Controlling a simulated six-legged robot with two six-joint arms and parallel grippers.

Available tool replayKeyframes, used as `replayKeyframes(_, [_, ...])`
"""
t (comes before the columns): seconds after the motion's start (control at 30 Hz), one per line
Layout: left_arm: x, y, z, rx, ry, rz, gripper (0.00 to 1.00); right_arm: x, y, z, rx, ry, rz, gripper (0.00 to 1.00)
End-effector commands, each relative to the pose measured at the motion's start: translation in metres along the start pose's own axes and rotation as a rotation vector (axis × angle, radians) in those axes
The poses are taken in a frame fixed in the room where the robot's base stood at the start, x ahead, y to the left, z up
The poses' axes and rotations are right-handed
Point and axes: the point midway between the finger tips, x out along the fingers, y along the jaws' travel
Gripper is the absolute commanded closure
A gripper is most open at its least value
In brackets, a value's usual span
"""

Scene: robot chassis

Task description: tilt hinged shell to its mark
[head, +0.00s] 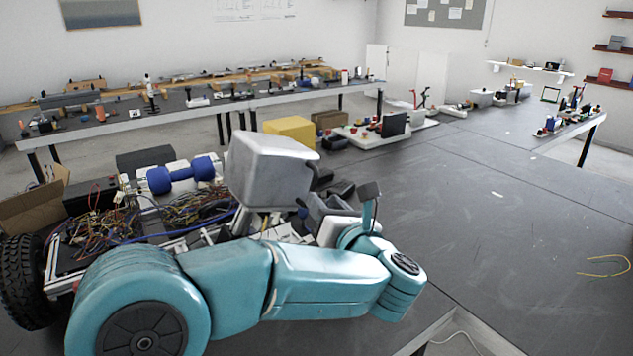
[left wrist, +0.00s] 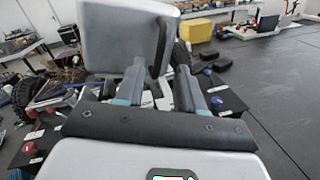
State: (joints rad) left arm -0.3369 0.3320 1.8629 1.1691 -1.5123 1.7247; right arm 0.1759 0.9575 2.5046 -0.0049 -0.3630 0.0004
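The hinged shell (head: 268,170) is a grey, rounded box-like cover standing raised over the robot chassis (head: 170,215), left of centre in the head view. In the left wrist view the shell (left wrist: 118,42) fills the upper middle, with its dark rim edge running down on its right. My left gripper (head: 325,200) is beside the shell's lower right side. In the left wrist view the left gripper (left wrist: 160,72) has its two fingers apart, with the rim's lower end seen between them; I cannot tell whether they touch it. No mark can be made out. My right gripper is not in view.
The chassis holds loose wires and a blue cylindrical part (head: 180,175), with a black wheel (head: 22,280) at left. A yellow box (head: 290,129) stands behind the shell. The dark tabletop (head: 480,200) on the right is mostly clear.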

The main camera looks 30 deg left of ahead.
Motion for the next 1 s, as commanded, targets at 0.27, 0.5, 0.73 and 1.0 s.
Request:
replayKeyframes(0.27, [0.048, -0.001, 0.002, 0.001, 0.0, 0.002, 0.62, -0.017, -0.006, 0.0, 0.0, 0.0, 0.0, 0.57])
replayKeyframes(0.5, [0.057, -0.003, 0.001, 0.0, -0.001, -0.001, 0.62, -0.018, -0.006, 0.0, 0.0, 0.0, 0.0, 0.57])
replayKeyframes(0.73, [0.057, -0.003, 0.001, 0.0, -0.001, -0.001, 0.85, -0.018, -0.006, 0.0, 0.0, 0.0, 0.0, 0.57])
replayKeyframes(1.0, [0.057, -0.003, 0.0, -0.004, -0.001, 0.0, 1.0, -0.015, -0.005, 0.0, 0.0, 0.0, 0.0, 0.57])
